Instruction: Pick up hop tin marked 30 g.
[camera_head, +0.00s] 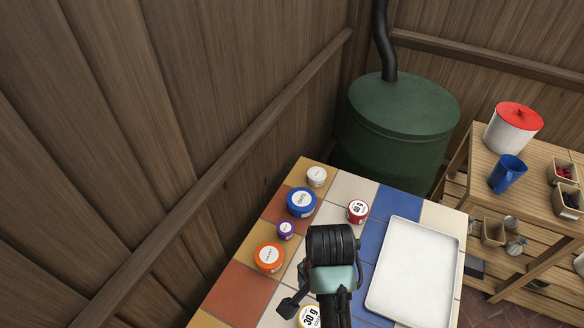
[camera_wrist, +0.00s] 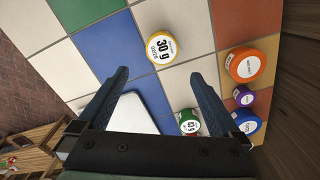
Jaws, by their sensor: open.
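The hop tin marked 30 g (camera_wrist: 161,47) has a yellow rim and a white lid label. It stands on the tiled table and shows in the wrist view just beyond my fingertips, between their lines. In the head view the 30 g tin (camera_head: 309,318) is at the bottom edge, partly hidden by my arm. My gripper (camera_wrist: 158,76) is open and empty, with its fingers apart and pointing towards the tin. A green tin (camera_wrist: 188,121) stands near the right finger. A red tin (camera_head: 357,211) stands farther back; its small number is hard to read.
Orange (camera_head: 269,257), purple (camera_head: 286,230), blue (camera_head: 301,202) and white (camera_head: 317,177) containers line the table's left side. A white tray (camera_head: 415,270) lies at the right. A green tank (camera_head: 400,130) stands behind, and a wooden shelf (camera_head: 545,185) holds a pot and a blue jug.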

